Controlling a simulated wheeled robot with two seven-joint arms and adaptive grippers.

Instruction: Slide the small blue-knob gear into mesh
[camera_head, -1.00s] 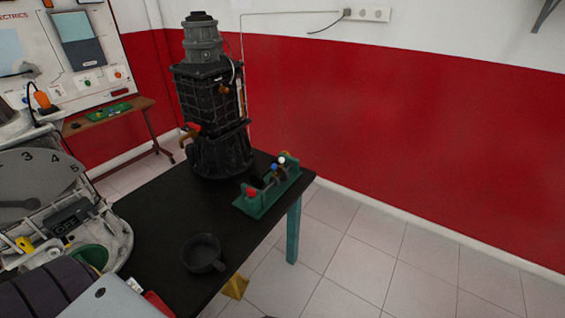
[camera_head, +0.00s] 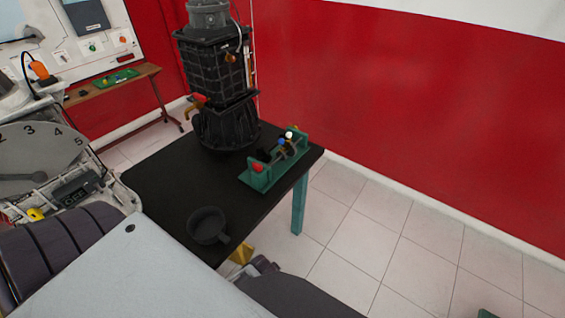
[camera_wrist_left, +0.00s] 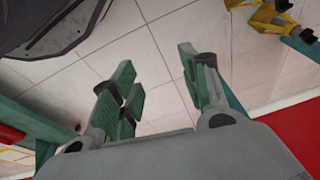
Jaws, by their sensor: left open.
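The gear fixture is a green frame (camera_head: 262,178) at the right end of the black table (camera_head: 165,182). It carries a red knob (camera_head: 258,167), a blue knob (camera_head: 281,142) and a white knob (camera_head: 290,134). The gears are too small and dark to tell whether they mesh. My left gripper (camera_wrist_left: 158,78) shows green fingers spread apart, empty, with floor tiles behind them. It is hidden in the head view. A yellow jaw-like part below the table's front edge (camera_head: 241,254) appears to be my right gripper, also in the left wrist view (camera_wrist_left: 268,18); its opening is unclear.
A black pan (camera_head: 207,226) lies near the table's front edge. A tall dark engine (camera_head: 222,75) stands at the back. A machine with a numbered dial (camera_head: 40,155) is at left. Tiled floor (camera_head: 390,225) is free at right.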

